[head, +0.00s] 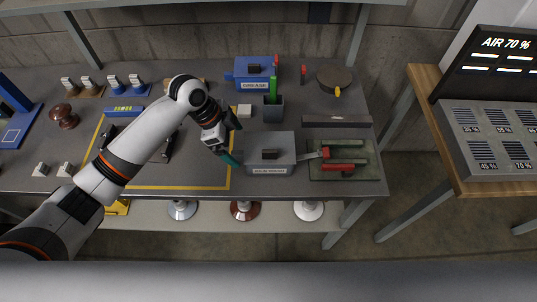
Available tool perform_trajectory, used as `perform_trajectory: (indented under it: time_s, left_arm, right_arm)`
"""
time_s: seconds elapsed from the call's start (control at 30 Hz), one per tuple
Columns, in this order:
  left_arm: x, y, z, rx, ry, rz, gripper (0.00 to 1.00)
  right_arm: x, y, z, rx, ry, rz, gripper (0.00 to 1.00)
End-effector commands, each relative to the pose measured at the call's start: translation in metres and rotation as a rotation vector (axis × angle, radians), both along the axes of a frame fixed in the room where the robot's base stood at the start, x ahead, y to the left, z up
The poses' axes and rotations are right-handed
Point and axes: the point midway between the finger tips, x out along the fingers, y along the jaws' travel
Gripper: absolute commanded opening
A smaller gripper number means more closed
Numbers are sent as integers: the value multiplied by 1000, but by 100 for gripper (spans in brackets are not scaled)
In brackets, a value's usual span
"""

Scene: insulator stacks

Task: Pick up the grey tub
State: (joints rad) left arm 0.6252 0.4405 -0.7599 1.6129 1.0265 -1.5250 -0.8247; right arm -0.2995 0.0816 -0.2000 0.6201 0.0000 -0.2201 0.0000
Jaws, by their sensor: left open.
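The grey tub (284,143) is a box with a dark handle on its lid and a white label on its front. It stands on the dark workbench right of the yellow-outlined area. My left gripper (233,141) is just left of the tub, open, with its fingers pointing down and right. A teal piece shows by its lower finger, close to the tub's left side. Contact with the tub cannot be told. My right gripper is out of the picture.
A blue box labelled GREASE (243,76) and a small dark cup (273,112) with a green item stand behind the tub. A green tray (361,172) with a red-handled tool is close on the right. A round brown lid (334,76) lies at the back right.

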Motion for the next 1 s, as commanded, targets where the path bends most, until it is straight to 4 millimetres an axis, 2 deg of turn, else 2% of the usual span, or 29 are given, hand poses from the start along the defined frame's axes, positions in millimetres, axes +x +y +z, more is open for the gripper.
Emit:
perform_trajectory:
  time_s: [0.17, 0.5, 0.8, 1.0]
  left_arm:
    - [-1, -6, -12, 0, 1, 1, 100]
    - [0, -24, -57, 0, 0, 1, 100]
    - [0, -26, -62, 1, -1, 1, 100]
    - [0, -25, -62, 1, -1, 1, 67]
  right_arm:
    - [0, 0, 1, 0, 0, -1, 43]
    - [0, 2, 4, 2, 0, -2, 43]
    - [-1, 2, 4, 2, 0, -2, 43]
    - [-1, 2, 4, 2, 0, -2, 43]
